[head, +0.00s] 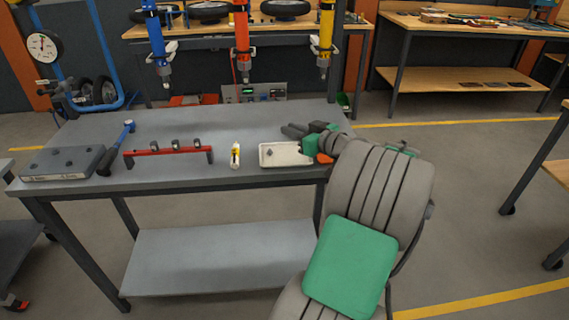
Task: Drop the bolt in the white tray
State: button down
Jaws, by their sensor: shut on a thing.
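The white tray (283,164) lies on the grey workbench near its front right part. My gripper (288,130) reaches in from the right, its dark fingers just behind and above the tray in the picture. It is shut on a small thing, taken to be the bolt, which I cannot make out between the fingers. A small dark spot shows in the left part of the tray, too small to identify. My wrist hides the tray's right end.
A yellow-and-white tube (235,155) stands left of the tray. Blue, red (242,45) and yellow tools hang behind the workbench (200,178).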

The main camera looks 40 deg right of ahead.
aim_at(295, 157)
jog(key=shift+s+d, duration=0.25)
jog(key=shift+d, duration=0.2)
notch_tip(295, 157, down, 6)
jog(key=b, duration=0.3)
jog(key=shift+a, duration=0.1)
jog(key=shift+r, duration=0.1)
jog(key=c, duration=1.3)
grip_release()
jog(key=shift+c, duration=0.2)
jog(key=s, duration=0.2)
jog(key=s+r, duration=0.1)
jog(key=s, duration=0.4)
jog(key=shift+s+r, duration=0.25)
